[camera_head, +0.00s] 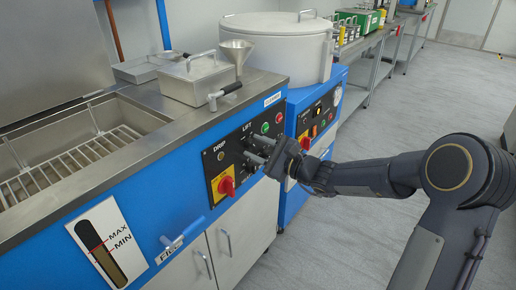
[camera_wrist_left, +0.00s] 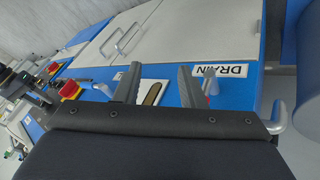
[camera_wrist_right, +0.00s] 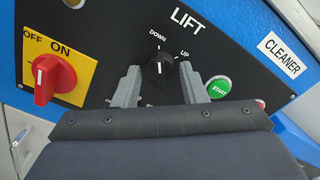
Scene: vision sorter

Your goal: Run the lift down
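The black LIFT knob (camera_wrist_right: 158,71) sits on the black panel between my right gripper's fingers in the right wrist view. Its white mark points roughly upward, between the DOWN and UP labels. My right gripper (camera_wrist_right: 158,88) is open, one finger on each side of the knob, with gaps visible beside it. In the head view my right gripper (camera_head: 262,153) is at the panel and hides the knob area. My left gripper (camera_wrist_left: 158,86) is open and empty; it is outside the head view.
A red switch (camera_wrist_right: 52,78) on a yellow ON/OFF plate is left of the knob. A green START button (camera_wrist_right: 218,87) is at its right. A lidded metal box (camera_head: 195,78) stands on the worktop.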

